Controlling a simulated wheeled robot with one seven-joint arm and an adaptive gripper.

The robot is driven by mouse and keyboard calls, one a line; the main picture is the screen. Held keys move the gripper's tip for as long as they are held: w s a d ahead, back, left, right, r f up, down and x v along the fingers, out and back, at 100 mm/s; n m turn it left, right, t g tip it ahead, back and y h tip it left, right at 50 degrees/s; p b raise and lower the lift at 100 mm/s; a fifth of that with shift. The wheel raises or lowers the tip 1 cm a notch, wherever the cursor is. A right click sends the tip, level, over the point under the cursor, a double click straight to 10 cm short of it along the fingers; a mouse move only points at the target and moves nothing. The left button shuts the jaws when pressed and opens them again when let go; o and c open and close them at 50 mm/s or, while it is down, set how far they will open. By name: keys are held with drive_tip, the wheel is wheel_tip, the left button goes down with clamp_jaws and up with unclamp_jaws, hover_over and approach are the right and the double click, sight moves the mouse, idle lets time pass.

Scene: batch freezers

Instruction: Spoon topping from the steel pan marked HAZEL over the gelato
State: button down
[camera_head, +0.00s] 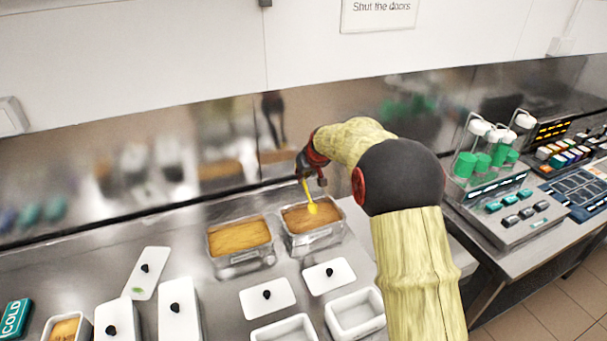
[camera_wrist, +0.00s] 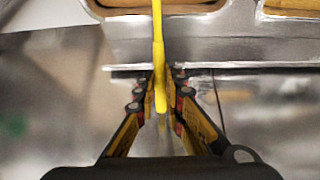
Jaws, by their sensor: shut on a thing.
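My gripper (camera_head: 312,172) is shut on the handle of a yellow spoon (camera_head: 305,189). The spoon points down, and its bowl is at the brown topping in the right steel pan (camera_head: 318,243); I cannot tell whether it touches. A second steel pan (camera_head: 240,263) with brown topping stands to its left. No HAZEL marking is legible on either. In the wrist view the yellow handle (camera_wrist: 158,45) runs between the fingers of my gripper (camera_wrist: 158,88), and a pan edge shows at the top. I cannot make out which container holds the gelato.
White lids with black knobs (camera_head: 267,296) (camera_head: 325,276) lie in front of the pans. Open white tubs (camera_head: 355,314) (camera_head: 285,331) stand nearer. A brown-filled tub (camera_head: 65,329) and a teal COLD block (camera_head: 14,318) are at left. A steel wall stands close behind; dispensers (camera_head: 490,150) are at right.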

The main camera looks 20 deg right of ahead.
sight(307, 190)
drive_tip(key=shift+s+f+b, duration=0.15)
drive_tip(key=shift+f+b, duration=0.7)
drive_tip(key=shift+f, duration=0.55)
drive_tip(key=shift+s+f+b, duration=0.15)
drive_tip(key=shift+f+b, duration=0.65)
drive_tip(key=shift+f, duration=0.55)
drive_tip(key=shift+s+r+b, duration=0.1)
drive_tip(key=shift+s+b, duration=0.2)
drive_tip(key=shift+s, duration=0.75)
drive_tip(key=shift+r+p, duration=0.1)
drive_tip(key=shift+p, duration=0.3)
drive_tip(key=w+g+p, duration=0.1)
drive_tip(key=p, duration=0.4)
drive_tip(key=shift+w+r+p, duration=0.2)
drive_tip(key=shift+r+p, duration=1.15)
drive_tip(key=shift+r, duration=0.8)
drive_tip(key=shift+w+r+g+p, duration=0.15)
drive_tip(key=shift+g+p, duration=0.25)
drive_tip(key=shift+p, duration=0.7)
drive_tip(key=p, duration=0.3)
drive_tip(key=shift+w+g+p, duration=0.35)
drive_tip(key=shift+g, duration=0.05)
drive_tip(key=w+g+p, duration=0.1)
drive_tip(key=g+p, duration=0.1)
drive_tip(key=p, duration=0.4)
drive_tip(key=shift+w+r, duration=0.1)
drive_tip(key=shift+w, duration=0.2)
